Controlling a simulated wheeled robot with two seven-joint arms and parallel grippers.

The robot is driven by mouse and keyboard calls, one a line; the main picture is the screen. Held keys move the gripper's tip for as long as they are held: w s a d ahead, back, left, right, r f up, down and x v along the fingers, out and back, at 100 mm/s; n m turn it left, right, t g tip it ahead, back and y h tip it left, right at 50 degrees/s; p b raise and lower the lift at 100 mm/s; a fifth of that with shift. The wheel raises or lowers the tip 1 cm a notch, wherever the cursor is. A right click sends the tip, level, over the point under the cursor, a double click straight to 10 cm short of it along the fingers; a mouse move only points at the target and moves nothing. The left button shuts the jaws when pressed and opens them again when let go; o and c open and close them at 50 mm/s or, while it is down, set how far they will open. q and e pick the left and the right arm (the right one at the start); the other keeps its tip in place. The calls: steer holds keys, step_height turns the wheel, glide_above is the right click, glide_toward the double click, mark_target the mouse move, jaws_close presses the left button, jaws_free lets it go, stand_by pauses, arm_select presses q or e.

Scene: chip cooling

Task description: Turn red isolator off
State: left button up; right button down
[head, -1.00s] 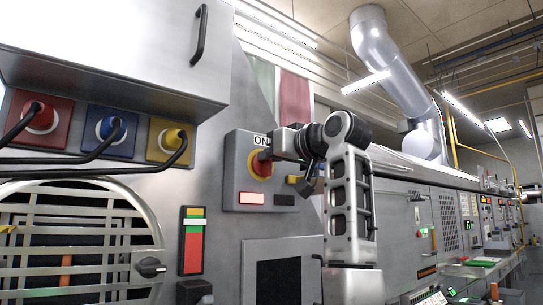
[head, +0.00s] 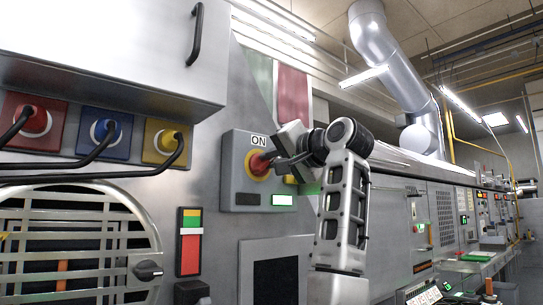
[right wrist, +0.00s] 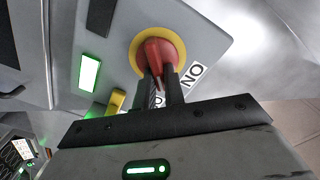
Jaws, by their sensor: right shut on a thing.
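The red isolator (head: 259,163) is a red knob on a yellow ring, on a grey box (head: 240,190) with an "ON" label above it. The knob (right wrist: 153,47) also shows in the right wrist view. My right gripper (head: 275,157) is shut on the knob; its two dark fingers (right wrist: 161,80) sit on either side of it. The gripper looks tilted in the head view. Below the knob, the right indicator (head: 282,200) is lit whitish green and the left one (head: 247,199) is dark. A second label is mostly hidden by the fingers. My left gripper is out of view.
Red (head: 33,122), blue (head: 104,132) and yellow (head: 166,141) sockets with plugged cables are at left.

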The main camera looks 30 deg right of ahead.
steer(key=shift+d+f+m+p, duration=0.1)
steer(key=shift+f+m+p, duration=0.1)
steer(key=shift+m, duration=1.15)
steer(key=shift+d+f+m+p, duration=0.1)
steer(key=shift+m+p, duration=0.15)
steer(key=shift+m, duration=1.15)
steer(key=shift+f+m+p, duration=0.15)
steer(key=shift+m+p, duration=0.05)
steer(key=shift+m, duration=1.15)
steer(key=c, duration=1.5)
jaws_free()
